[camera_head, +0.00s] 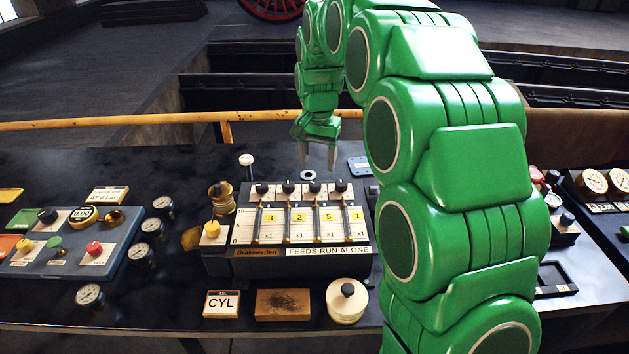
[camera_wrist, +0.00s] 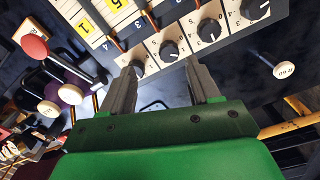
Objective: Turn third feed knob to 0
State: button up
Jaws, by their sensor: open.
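The feeder box (camera_head: 222,264) has a row of four black knobs along its far edge, above sliders with yellow labels 3, 2, 5 and 1. The third feed knob (camera_head: 314,186) is above the label 5. In the wrist view it is the black knob (camera_wrist: 168,50) on a white scale plate, just beyond the gap between my fingertips. Its exact setting is too small to read. My gripper (camera_head: 319,160) is open and empty, pointing down above the far edge of the box. In the wrist view the left fingertip (camera_wrist: 160,68) is close to the fourth knob (camera_wrist: 137,68).
A CYL tag (camera_head: 221,303), a wooden block (camera_head: 283,304) and a round cream knob (camera_head: 346,302) are in front. A yellow rail (camera_head: 150,120) runs behind the dark table.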

aim_at(314, 184)
jog(key=shift+w+a+f, duration=0.2)
jog(key=shift+w, duration=0.2)
jog(key=shift+w+a+f, duration=0.15)
jog(key=shift+w+a, duration=0.05)
jog(key=shift+w, duration=0.2)
jog(key=shift+f, duration=3.85)
jog(key=c, duration=1)
jog(key=shift+c, duration=0.2)
